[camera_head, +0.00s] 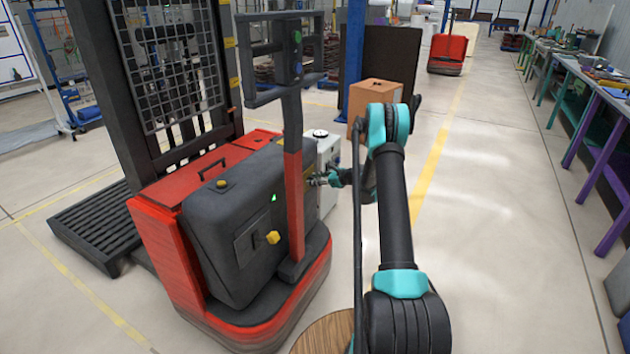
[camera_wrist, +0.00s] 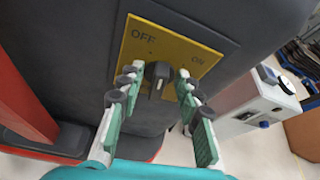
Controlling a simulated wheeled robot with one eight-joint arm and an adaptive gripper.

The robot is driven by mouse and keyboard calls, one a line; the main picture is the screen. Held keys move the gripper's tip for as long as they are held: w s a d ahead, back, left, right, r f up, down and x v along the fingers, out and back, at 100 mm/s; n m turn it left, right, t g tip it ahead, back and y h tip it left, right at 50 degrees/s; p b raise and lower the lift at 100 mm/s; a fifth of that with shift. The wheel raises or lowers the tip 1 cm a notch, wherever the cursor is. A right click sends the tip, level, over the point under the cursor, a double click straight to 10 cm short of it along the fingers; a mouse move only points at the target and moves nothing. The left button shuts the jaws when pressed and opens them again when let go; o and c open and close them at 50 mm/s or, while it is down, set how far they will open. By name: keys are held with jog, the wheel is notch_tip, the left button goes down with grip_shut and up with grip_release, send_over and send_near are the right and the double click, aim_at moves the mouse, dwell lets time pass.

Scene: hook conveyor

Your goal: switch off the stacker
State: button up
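The stacker (camera_head: 233,228) is a red and black machine at left in the head view, with a mast behind and a handle post in front. In the wrist view a yellow plate (camera_wrist: 200,60) on its dark housing reads OFF at left and ON at right. A black rotary knob (camera_wrist: 158,72) sits on the plate between the two words; I cannot tell which word it points to. My gripper (camera_wrist: 156,80) is open, its two fingers on either side of the knob; contact is unclear. In the head view my gripper (camera_head: 320,180) is at the stacker's right side, small and partly hidden.
The stacker's red post (camera_head: 294,190) stands close left of my gripper. A white box-like device (camera_head: 327,155) and a cardboard box (camera_head: 374,95) are just behind. A small green light (camera_head: 274,198) shows on the housing. Open floor lies at right, before the workbenches (camera_head: 590,90).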

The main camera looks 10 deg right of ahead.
grip_shut()
jog(key=shift+s+a+n, duration=0.1)
jog(key=shift+n, duration=0.2)
jog(key=shift+s+a+f+n+t+h, duration=0.15)
jog(key=shift+n+t+h, duration=0.15)
jog(key=shift+n+t, duration=0.45)
jog(key=shift+s+a+n+t+h, duration=0.1)
jog(key=shift+n+t+h, duration=0.2)
jog(key=shift+n+t, duration=0.45)
jog(key=shift+n, duration=0.3)
grip_release()
jog(key=shift+a, duration=0.1)
jog(key=shift+s+d, duration=0.1)
jog(key=shift+d, duration=0.1)
